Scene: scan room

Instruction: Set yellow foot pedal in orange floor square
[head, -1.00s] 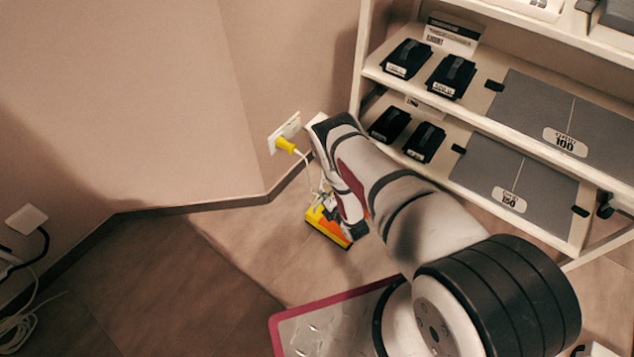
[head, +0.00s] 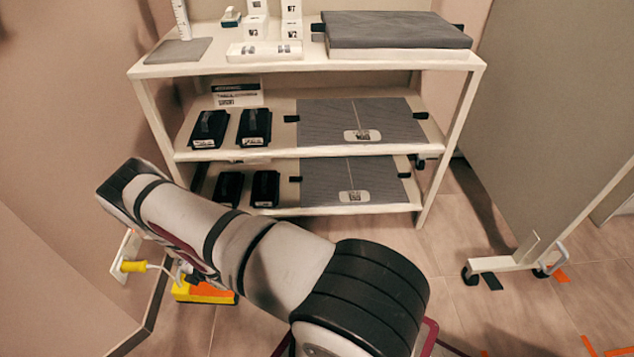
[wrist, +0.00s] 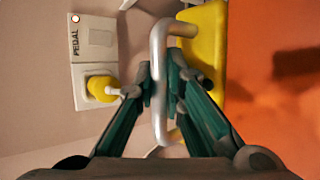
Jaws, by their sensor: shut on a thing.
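The yellow foot pedal (head: 205,292) with an orange top is low by the left wall, partly hidden by my arm in the head view. In the wrist view its yellow side (wrist: 208,55) and blurred orange face fill the right. My gripper (wrist: 160,85) is shut on the pedal's metal bar handle (wrist: 159,105). I cannot tell whether the pedal touches the floor.
A wall socket marked PEDAL (wrist: 88,65) holds a yellow plug (head: 132,266), whose pale cord runs toward the pedal. A white shelf unit (head: 305,65) with black boxes and grey plates stands ahead. A wheeled panel (head: 560,130) stands right. Floor between them looks clear.

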